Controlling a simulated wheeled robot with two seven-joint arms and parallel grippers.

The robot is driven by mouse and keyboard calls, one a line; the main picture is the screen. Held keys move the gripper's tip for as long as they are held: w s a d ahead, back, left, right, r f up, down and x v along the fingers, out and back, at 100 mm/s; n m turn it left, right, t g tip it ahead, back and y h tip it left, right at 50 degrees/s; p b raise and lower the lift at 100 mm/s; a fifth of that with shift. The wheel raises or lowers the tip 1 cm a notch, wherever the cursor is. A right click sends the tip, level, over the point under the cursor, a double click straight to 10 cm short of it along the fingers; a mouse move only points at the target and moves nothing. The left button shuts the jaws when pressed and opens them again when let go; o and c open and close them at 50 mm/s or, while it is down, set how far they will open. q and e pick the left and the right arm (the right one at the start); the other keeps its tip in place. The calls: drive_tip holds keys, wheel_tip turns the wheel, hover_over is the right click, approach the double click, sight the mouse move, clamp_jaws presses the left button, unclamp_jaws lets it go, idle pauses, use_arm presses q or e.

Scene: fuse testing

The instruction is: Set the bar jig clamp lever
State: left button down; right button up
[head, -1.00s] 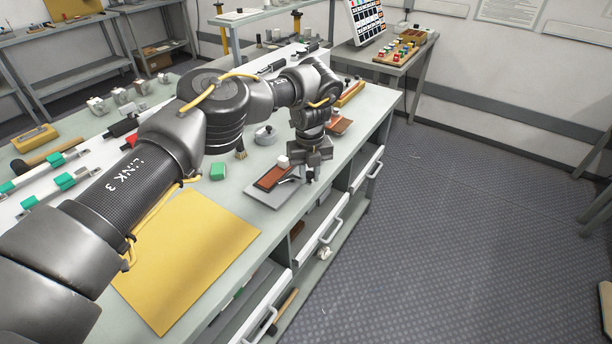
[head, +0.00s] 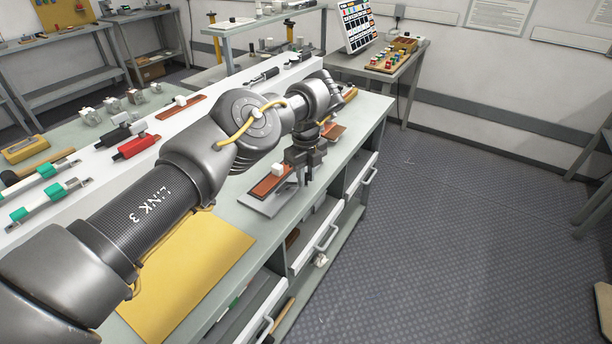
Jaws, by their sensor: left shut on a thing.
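The bar jig is a grey plate (head: 262,207) near the front edge of the bench, with a red-brown bar (head: 268,186) and a white block (head: 277,169) on it. My left gripper (head: 304,178) points down over the jig's right end. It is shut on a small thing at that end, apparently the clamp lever. The fingers and wrist hide most of the lever, so its exact angle cannot be told. My right gripper is out of view.
A yellow mat (head: 190,265) lies left of the jig. Red (head: 137,146) and black fuse holders sit on a long white rail behind my arm. White drawer handles (head: 327,238) stick out below the bench edge.

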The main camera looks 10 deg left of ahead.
use_arm(q)
drive_tip(key=shift+r, duration=0.1)
drive_tip(key=c, duration=1.2)
unclamp_jaws()
drive_tip(key=shift+c, duration=0.2)
